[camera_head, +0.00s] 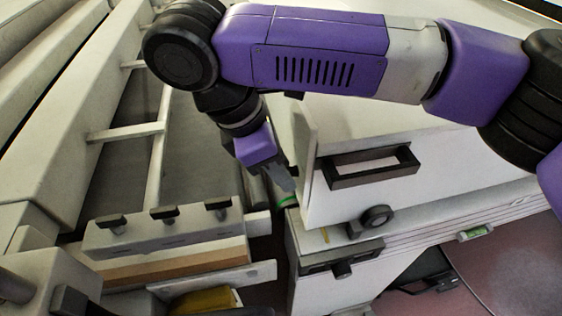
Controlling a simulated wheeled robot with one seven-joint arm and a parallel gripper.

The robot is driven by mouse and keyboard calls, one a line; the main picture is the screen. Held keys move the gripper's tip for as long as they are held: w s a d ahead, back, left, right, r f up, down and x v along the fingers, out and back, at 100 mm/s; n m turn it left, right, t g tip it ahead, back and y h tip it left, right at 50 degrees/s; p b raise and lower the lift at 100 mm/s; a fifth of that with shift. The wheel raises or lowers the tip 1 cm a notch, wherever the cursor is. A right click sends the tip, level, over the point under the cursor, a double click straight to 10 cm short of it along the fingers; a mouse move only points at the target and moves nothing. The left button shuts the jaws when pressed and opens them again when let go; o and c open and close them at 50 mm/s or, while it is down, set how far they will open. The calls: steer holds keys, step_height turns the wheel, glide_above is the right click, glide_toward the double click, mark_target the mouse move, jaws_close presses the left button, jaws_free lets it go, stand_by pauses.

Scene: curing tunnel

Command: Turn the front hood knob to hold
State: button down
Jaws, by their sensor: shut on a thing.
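My gripper (285,190) points down at the left end of the white hood (312,190). Its fingers are shut on a small part with a green edge (288,201), low beside the hood's corner. This part seems to be the front hood knob, but the fingers hide most of it, and I cannot read its setting. The hood has a dark rectangular handle (360,180) on its face.
A grey block with several black clips (163,213) stands at left. A round black fitting (377,216) and a black bracket (342,258) sit right of my gripper. A pale rail frame (160,150) runs along the left. A green level vial (475,233) lies at right.

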steer(key=t, duration=0.2)
steer(key=m+t+y, duration=0.1)
steer(key=t, duration=0.1)
steer(key=shift+s+d+b, duration=0.1)
steer(key=shift+s+b, duration=0.2)
stand_by(0.3)
steer(key=c, duration=1)
jaws_free()
steer(key=shift+o, duration=0.2)
steer(key=shift+t, duration=0.3)
steer(key=v, duration=0.7)
steer(key=shift+s+r+p, duration=0.2)
steer(key=shift+r+p, duration=0.05)
steer(key=shift+p, duration=0.05)
